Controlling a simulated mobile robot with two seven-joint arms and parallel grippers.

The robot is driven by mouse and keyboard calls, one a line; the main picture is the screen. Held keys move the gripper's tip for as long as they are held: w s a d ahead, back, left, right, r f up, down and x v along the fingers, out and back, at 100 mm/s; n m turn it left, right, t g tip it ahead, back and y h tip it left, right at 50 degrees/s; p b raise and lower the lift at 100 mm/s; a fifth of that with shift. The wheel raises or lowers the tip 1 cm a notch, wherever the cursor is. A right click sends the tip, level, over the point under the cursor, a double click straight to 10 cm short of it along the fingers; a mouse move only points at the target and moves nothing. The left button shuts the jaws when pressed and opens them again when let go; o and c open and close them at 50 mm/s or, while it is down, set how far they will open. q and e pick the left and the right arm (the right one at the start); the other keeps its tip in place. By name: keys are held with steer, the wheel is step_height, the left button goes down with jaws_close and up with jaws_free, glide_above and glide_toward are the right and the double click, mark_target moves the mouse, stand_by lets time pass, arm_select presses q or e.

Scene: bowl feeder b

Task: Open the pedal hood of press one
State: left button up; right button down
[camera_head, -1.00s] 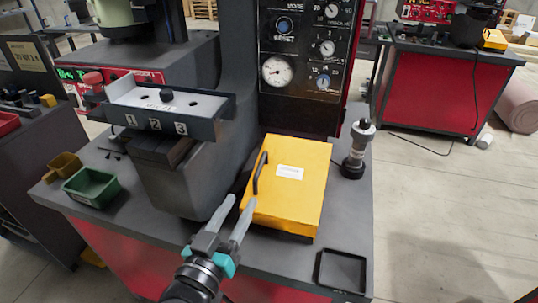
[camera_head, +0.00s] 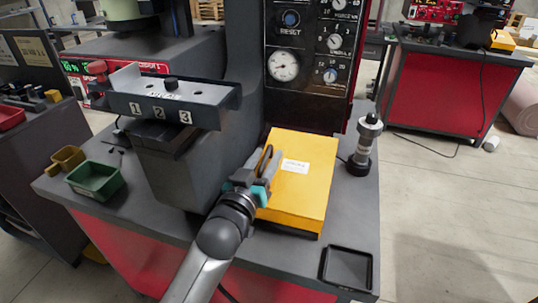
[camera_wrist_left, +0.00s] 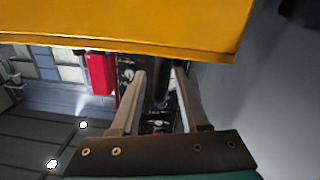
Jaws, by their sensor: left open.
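The yellow pedal hood (camera_head: 302,185) with a white label lies on the grey bench top of the press, and it looks closed. Its dark bar handle (camera_head: 266,158) is on its left side and is partly hidden by my gripper. My left gripper (camera_head: 263,164) is open, with its fingers at the handle. In the left wrist view the hood (camera_wrist_left: 130,25) fills the top edge, and the two fingers (camera_wrist_left: 160,75) stand apart below it. A dark shape shows between them; I cannot tell if it is the handle. My right gripper is not in view.
A grey bracket numbered 1, 2, 3 (camera_head: 160,108) stands left of the hood. A black knobbed post (camera_head: 364,145) stands to its right, and a black tray (camera_head: 348,267) lies at front right. A green bin (camera_head: 95,180) and a gauge panel (camera_head: 312,48) are nearby.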

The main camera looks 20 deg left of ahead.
arm_select(q)
steer(key=shift+w+d, duration=0.1)
steer(key=shift+w, duration=0.95)
jaws_close()
steer(key=shift+d, duration=0.1)
stand_by(0.7)
